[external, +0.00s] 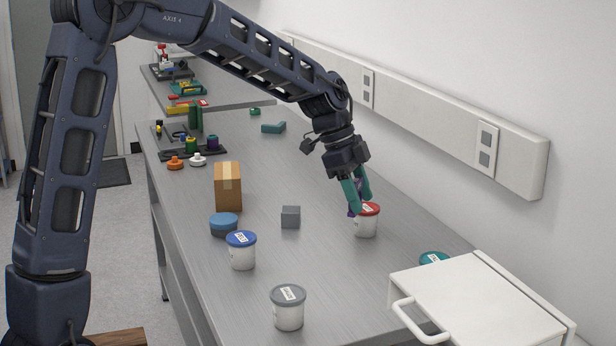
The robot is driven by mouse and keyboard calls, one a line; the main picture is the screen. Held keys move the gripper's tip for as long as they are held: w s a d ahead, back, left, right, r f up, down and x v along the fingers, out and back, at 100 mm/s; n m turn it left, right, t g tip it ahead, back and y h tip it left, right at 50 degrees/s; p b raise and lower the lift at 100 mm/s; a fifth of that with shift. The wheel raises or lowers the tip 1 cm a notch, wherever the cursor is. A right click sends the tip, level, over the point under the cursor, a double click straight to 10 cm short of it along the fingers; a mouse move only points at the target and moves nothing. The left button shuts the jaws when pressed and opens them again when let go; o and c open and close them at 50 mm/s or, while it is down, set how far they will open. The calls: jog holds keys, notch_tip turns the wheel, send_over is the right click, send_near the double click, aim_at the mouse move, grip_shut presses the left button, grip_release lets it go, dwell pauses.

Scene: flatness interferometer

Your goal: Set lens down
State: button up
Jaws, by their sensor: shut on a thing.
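My gripper (360,203) has teal fingers pointing down, just behind a white jar with a red lid (367,221). The fingers are shut on a small purple thing (351,212), of which only slivers show between and beside them. It may be the lens, but its shape is mostly hidden by the fingers and the jar. I cannot tell whether it touches the bench or hangs just above it, or whether the fingers touch the jar.
The grey bench (320,270) also holds a cardboard box (228,187), a grey cube (290,217), a blue round tub (223,225), a blue-lidded jar (242,252) and a grey-lidded jar (288,309). A white handled case (480,300) stands at front right. The bench centre is fairly clear.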

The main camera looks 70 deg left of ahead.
jog(key=f, duration=2)
jog(key=shift+d, duration=0.2)
jog(key=shift+f, duration=0.15)
jog(key=o, duration=1.1)
jog(key=v, duration=1.2)
jog(key=shift+d+r, duration=0.1)
jog(key=shift+r, duration=0.15)
